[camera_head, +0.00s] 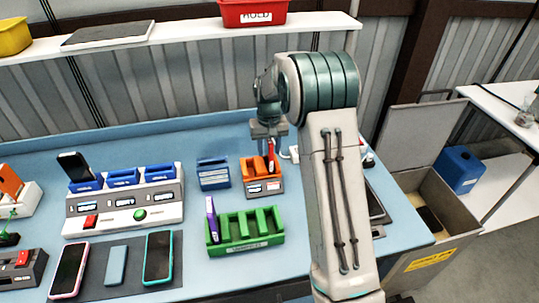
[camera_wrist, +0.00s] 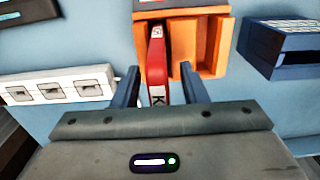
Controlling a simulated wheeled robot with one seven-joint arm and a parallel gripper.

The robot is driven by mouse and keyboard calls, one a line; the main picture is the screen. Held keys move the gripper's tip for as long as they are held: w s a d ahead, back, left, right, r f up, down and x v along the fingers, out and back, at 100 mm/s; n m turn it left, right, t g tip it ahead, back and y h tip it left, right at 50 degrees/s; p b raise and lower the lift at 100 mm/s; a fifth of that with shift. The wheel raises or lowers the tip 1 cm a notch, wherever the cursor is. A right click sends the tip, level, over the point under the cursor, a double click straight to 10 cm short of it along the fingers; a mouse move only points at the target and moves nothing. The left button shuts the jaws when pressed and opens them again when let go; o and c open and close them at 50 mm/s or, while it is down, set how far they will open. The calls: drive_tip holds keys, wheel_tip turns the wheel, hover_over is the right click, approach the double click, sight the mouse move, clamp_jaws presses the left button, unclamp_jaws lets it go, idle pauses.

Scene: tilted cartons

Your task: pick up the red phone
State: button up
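The red phone (camera_wrist: 157,50) stands on edge in the left slot of an orange holder (camera_wrist: 208,42) in the wrist view. In the head view the red phone (camera_head: 271,161) rises from the orange holder (camera_head: 252,172) in the middle of the blue bench. My gripper (camera_wrist: 160,82) is open, with one dark blue finger on each side of the phone in the wrist view. Gaps show between the phone and both fingers. The phone's near end is hidden by the gripper body. In the head view my gripper (camera_head: 269,137) is just above the holder, its fingertips hard to make out.
A blue holder (camera_head: 213,173) stands close left of the orange one. A green rack (camera_head: 243,239) with a purple item (camera_head: 211,218) is in front. A white power strip (camera_wrist: 58,88) lies near. A white dock (camera_head: 125,213) and several phones are at left. An open bin (camera_head: 437,208) is right.

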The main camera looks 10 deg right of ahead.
clamp_jaws()
drive_tip(key=shift+r, duration=0.1)
